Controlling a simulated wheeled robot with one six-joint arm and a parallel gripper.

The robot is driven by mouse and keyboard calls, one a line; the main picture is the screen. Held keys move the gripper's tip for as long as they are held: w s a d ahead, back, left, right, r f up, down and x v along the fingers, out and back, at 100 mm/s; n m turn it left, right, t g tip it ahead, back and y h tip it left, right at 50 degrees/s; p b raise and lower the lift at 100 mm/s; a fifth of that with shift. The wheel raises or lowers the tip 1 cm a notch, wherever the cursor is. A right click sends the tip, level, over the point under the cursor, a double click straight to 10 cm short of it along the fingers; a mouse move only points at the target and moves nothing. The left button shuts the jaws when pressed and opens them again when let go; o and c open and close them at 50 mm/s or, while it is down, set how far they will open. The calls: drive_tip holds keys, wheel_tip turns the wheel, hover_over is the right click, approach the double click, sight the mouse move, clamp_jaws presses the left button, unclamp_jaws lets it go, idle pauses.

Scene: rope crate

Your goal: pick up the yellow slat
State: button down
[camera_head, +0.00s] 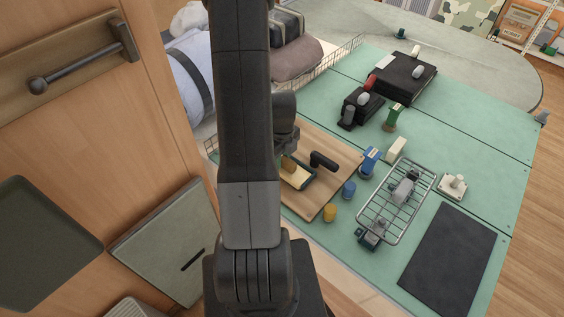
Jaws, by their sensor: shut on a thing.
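The yellow slat (289,167) is a small ochre block, seen close to the right edge of my upright arm. It is over the wooden board (312,207), by a pale, dark-edged piece (299,178). My gripper (290,155) is just below my dark wrist, partly hidden by my arm. It is shut on the slat. The fingertips are small and dark, and I cannot tell whether the slat touches what is below it.
A black handled thing (324,161) lies on the board. Blue (348,189) and yellow (329,213) cylinders stand near its right edge. A wire rack (386,228) and dark mat (450,260) lie farther right.

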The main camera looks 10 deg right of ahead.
drive_tip(key=shift+r+b, duration=0.6)
drive_tip(key=shift+r, duration=4.4)
drive_tip(key=shift+f, duration=0.15)
drive_tip(key=shift+w+d+f+b, duration=0.15)
drive_tip(key=shift+f+b, duration=0.45)
drive_tip(key=shift+f, duration=0.15)
drive_tip(key=shift+w+d+f+b, duration=0.1)
drive_tip(key=shift+f+b, duration=0.5)
drive_tip(key=shift+f, duration=0.1)
drive_tip(key=shift+w+d+f+b, duration=0.15)
drive_tip(key=shift+f+b, duration=0.45)
drive_tip(key=shift+f, duration=0.15)
drive_tip(key=shift+f, duration=0.15)
drive_tip(key=shift+f+b, duration=1.35)
drive_tip(key=shift+f, duration=0.15)
drive_tip(key=shift+f+b, duration=0.8)
drive_tip(key=shift+f, duration=0.2)
